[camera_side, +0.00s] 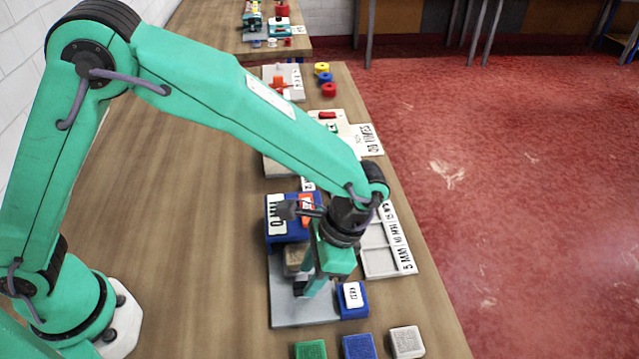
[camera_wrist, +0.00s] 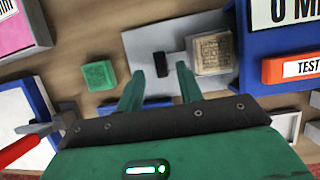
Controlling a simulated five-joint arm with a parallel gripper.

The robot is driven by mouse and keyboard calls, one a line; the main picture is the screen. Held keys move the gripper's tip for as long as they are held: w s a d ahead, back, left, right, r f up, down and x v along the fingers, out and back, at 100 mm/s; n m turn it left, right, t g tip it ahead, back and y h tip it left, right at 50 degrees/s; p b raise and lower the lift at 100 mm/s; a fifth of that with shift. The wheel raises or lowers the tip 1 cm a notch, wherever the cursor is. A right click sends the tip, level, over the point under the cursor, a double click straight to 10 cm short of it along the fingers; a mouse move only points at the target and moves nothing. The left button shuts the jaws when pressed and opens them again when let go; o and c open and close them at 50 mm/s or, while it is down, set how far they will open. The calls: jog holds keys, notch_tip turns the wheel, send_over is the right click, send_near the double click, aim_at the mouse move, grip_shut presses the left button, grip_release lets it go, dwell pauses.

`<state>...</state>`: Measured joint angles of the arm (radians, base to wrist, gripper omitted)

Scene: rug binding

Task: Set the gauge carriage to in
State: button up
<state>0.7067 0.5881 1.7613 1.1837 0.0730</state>
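The gauge has a grey plate (camera_side: 290,308) with a blue block (camera_side: 275,240) at its far end, labelled "0 MM". A tan block (camera_side: 293,258) sits on the plate in front of the blue block; it shows more clearly in the wrist view (camera_wrist: 212,52). A dark upright peg (camera_wrist: 160,65) stands beside it and seems joined to it by a pale bar. I cannot tell which of these parts is the carriage. My gripper (camera_wrist: 159,70) is open over the plate, with its two green fingers on either side of the peg. Contact with the peg cannot be told.
An orange "TEST" button (camera_wrist: 292,69) is on the blue block. A small blue block with a white label (camera_side: 352,298) stands right of the plate. Green (camera_side: 310,350), blue and grey cubes lie in front. A labelled sectioned tray (camera_side: 385,262) is at the right, near the table edge.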

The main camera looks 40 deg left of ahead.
aim_at(305, 285)
jog(key=shift+x, duration=1.5)
grip_shut()
